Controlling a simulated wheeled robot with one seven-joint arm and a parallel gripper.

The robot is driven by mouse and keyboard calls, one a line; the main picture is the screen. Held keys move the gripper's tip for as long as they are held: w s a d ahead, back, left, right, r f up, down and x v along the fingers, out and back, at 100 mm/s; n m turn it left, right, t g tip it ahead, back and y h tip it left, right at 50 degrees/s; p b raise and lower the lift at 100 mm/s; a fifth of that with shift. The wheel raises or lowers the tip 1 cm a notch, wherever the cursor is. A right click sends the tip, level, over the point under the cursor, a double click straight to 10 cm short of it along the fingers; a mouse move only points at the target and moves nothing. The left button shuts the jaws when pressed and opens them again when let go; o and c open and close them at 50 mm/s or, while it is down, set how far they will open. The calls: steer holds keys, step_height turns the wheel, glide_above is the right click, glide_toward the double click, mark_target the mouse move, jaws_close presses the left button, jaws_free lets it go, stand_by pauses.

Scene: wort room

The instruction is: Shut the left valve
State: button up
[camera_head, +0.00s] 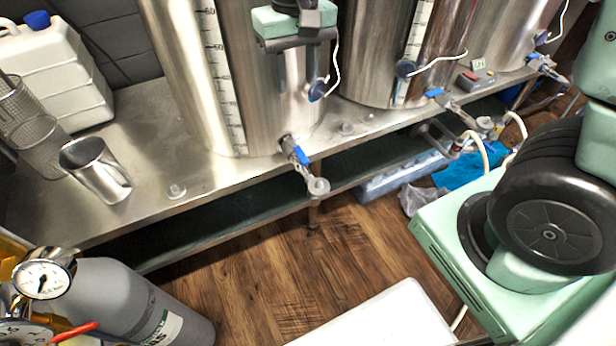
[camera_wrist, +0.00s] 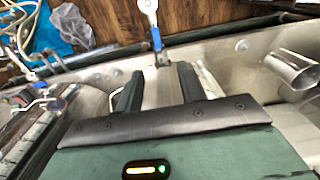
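The left valve (camera_head: 301,157) is at the foot of the left steel kettle (camera_head: 265,110). Its blue lever lies roughly along the outlet pipe, which points out over the bench's front edge. In the wrist view the blue lever (camera_wrist: 157,39) stands beyond and between my fingers, not touched by them. My gripper (camera_wrist: 159,72) is open, its two dark fingers apart with nothing held.
Two more kettles stand to the right, with another blue-levered valve (camera_head: 436,94) on the middle one. A steel cup (camera_head: 97,168) and mesh baskets (camera_head: 37,127) stand on the bench at left. A grey gas cylinder (camera_head: 140,300) is at lower left. Wooden floor lies open before the bench.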

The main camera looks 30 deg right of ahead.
mark_target(302, 155)
steer(key=f+b, duration=0.1)
steer(key=f, duration=0.5)
steer(key=f+b, duration=0.2)
steer(key=f, duration=0.4)
steer(key=d+f+b, duration=0.1)
steer(key=f+b, duration=0.1)
steer(key=f, duration=0.5)
steer(key=shift+w, duration=0.25)
jaws_close()
